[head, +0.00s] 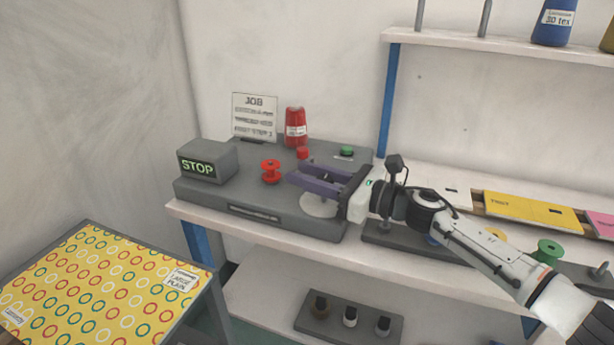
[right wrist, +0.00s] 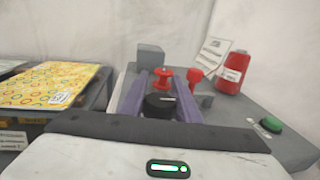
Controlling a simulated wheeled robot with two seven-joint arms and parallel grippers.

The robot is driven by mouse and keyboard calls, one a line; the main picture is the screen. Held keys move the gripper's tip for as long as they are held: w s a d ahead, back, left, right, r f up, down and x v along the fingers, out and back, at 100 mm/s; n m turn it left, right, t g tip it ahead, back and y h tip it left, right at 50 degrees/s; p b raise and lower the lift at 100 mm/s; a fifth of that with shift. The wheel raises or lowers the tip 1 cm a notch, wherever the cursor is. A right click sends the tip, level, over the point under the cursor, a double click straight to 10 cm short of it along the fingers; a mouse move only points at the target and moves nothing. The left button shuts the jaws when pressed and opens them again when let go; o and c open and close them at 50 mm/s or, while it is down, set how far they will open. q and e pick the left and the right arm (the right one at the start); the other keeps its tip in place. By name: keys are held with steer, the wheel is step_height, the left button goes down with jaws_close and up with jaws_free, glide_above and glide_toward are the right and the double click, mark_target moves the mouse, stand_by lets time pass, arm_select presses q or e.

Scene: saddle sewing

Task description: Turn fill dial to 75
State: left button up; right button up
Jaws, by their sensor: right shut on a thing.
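The fill dial shows in the right wrist view as a black round knob (right wrist: 160,104) with a pale mark on top. It sits between the two purple fingers of my right gripper (head: 300,172), which is shut on it. In the head view the fingers cover most of the knob, and a pale round plate (head: 318,208) shows under them. The dial is on top of the grey machine (head: 225,200). I cannot read any scale numbers, so the dial's setting is unclear. My left gripper is not in view.
A red spool (head: 270,171), a red-topped lever (head: 302,153), a red thread cone (head: 295,128) and a green button (head: 347,151) stand close around the gripper. A display box (head: 207,161) reads STOP. A JOB card (head: 255,117) stands behind. A patterned yellow sheet (head: 95,285) lies at lower left.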

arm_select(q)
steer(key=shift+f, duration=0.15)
arm_select(e)
steer(key=o, duration=1)
steer(key=shift+o, duration=0.2)
arm_select(q)
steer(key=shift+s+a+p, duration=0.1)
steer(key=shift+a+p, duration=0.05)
steer(key=shift+p, duration=0.2)
arm_select(e)
step_height(320, 180, up, 10)
